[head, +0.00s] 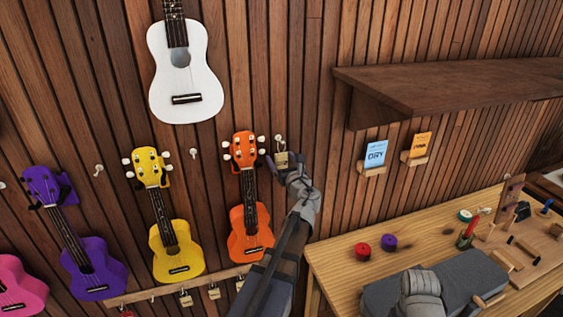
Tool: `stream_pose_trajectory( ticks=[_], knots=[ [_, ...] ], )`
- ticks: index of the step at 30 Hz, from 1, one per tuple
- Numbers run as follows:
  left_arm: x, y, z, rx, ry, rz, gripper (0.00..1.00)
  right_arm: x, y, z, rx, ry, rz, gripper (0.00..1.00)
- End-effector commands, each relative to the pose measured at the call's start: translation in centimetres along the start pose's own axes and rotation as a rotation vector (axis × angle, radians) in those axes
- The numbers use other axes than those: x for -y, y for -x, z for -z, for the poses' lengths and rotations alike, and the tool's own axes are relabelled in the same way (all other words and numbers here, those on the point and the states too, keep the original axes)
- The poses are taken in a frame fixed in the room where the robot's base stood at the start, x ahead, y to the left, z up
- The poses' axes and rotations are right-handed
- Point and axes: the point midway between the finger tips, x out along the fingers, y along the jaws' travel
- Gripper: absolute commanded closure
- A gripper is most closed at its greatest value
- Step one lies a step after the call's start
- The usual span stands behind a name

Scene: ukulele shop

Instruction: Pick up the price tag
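A small tan price tag (282,159) hangs below a white hook on the slatted wall, just right of the orange ukulele's headstock. My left gripper (283,164) reaches up to it from below. Its fingers look spread, one on each side of the tag; whether they touch it is too small to tell. Other similar tan tags (186,298) hang from the wooden rail (150,291) below the ukuleles. A grey part of my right arm shows over the table at lower right; I cannot make out its gripper.
An orange ukulele (249,217) hangs close left of my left arm, beyond it yellow (177,247) and purple (94,268) ones. A dark shelf (450,88) juts out at right. The workbench (335,259) holds red and purple spools and tools.

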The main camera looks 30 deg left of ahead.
Motion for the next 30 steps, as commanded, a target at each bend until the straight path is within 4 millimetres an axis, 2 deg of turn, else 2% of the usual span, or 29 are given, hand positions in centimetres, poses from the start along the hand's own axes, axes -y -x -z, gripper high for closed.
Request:
stream_pose_trajectory(
  ticks=[2,21,30],
  knots=[
    [0.0,0.01,0.0,0.0,0.0,0.0,0.24,0.0,0.0,0.0,0.0,0.0,0.0,0.16],
    [0.0,0.02,0.0,0.0,0.0,0.0,0.95,0.0,0.0,0.0,0.0,0.0,0.0,0.16],
    [0.01,0.02,-0.08,0.0,0.0,0.0,0.96,-0.01,0.08,0.0,0.0,0.0,0.0,0.16]
  ],
)
